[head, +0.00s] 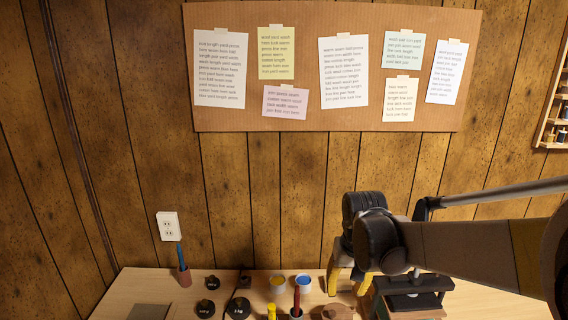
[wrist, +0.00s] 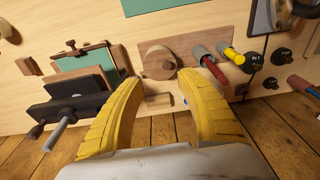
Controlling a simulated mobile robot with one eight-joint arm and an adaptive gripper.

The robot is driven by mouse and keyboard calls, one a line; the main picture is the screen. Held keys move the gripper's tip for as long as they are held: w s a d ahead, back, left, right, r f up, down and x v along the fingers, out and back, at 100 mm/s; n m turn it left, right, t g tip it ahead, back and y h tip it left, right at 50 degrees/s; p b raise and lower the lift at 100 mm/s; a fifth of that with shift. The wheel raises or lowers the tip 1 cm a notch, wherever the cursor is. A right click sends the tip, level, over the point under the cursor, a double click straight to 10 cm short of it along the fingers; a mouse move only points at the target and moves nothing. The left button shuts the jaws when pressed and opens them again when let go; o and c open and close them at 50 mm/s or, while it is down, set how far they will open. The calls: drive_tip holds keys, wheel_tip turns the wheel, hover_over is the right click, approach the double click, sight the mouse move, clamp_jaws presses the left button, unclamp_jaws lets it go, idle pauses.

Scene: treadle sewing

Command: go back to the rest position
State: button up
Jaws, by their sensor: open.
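My gripper (head: 350,280) shows in the head view at the right of centre, pointing down over the back part of the table (head: 240,310). Its two yellow fingers are apart with nothing seen between them. In the wrist view my gripper (wrist: 160,82) is open too, the fingers spread. Beyond the fingertips is a wooden board with a round wooden knob (wrist: 157,62), apart from the fingers as far as I can tell. My arm reaches in from the right edge of the head view.
A dark clamp-like device (head: 412,296) stands close right of my gripper. A wall with a pinned noticeboard (head: 220,120) rises behind.

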drive_tip(key=s+d+r+t, duration=0.1)
drive_tip(key=s+r+t, duration=0.1)
drive_tip(key=s, duration=0.7)
drive_tip(key=s+d+r+t, duration=0.2)
drive_tip(key=s+r, duration=0.3)
drive_tip(key=s, duration=0.4)
drive_tip(key=shift+t, duration=0.7)
drive_tip(key=shift+s+f, duration=0.1)
drive_tip(key=shift+s, duration=0.2)
clamp_jaws()
drive_tip(key=n+g+y+p, duration=0.3)
drive_tip(key=n+g, duration=0.1)
drive_tip(key=n, duration=0.4)
hover_over(326, 310)
wheel_tip(326, 310, down, 9)
drive_tip(key=shift+n, duration=0.3)
drive_tip(key=shift+f+b, duration=2.7)
drive_tip(key=shift+f, duration=2.75)
